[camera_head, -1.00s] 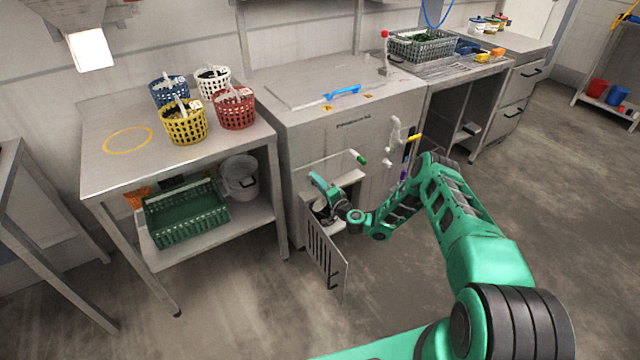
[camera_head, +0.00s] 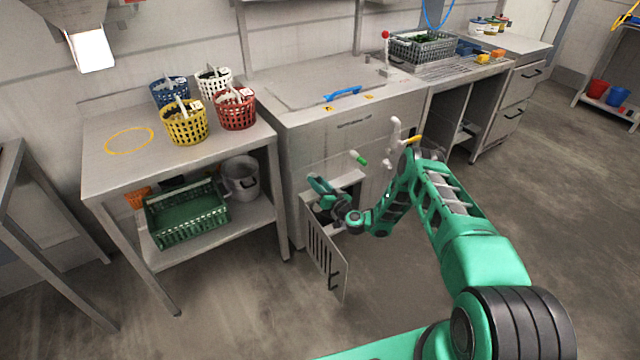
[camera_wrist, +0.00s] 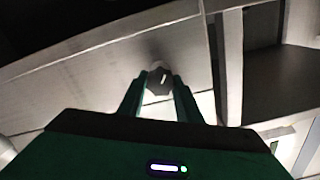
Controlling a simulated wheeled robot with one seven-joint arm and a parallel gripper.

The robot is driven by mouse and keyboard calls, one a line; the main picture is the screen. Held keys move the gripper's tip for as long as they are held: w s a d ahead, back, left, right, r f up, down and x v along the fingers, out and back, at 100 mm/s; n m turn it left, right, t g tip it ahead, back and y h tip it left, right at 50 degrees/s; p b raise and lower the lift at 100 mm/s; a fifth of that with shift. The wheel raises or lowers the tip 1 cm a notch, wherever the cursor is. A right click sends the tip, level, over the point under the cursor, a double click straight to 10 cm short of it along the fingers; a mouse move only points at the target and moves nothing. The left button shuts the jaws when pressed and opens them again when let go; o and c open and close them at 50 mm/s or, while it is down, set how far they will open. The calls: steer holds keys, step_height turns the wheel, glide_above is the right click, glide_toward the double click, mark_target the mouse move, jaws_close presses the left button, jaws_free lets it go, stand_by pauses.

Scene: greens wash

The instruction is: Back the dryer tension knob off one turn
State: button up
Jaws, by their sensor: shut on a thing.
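The tension knob (camera_wrist: 158,80) is a dark faceted knob with a white mark on its face, near the middle of the wrist view. My gripper (camera_wrist: 159,86) has one green finger on each side of it and is shut on it. In the head view my gripper (camera_head: 321,189) reaches into the open lower compartment of the grey dryer cabinet (camera_head: 350,140). There the knob is hidden behind my gripper and wrist. The white mark on the knob points up and slightly right in the wrist view.
A slotted access door (camera_head: 325,262) hangs open in front of the compartment, close below my wrist. A table with colored baskets (camera_head: 185,125) stands left. The floor in front is clear.

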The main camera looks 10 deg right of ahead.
steer(key=shift+s+d+f+n, duration=0.15)
steer(key=shift+f+n, duration=0.15)
steer(key=shift+n, duration=0.3)
steer(key=o, duration=1)
steer(key=shift+f, duration=0.15)
steer(key=shift+o, duration=0.2)
steer(key=shift+r, duration=0.2)
steer(key=v, duration=1)
steer(key=shift+s, duration=0.25)
steer(key=shift+d, duration=0.1)
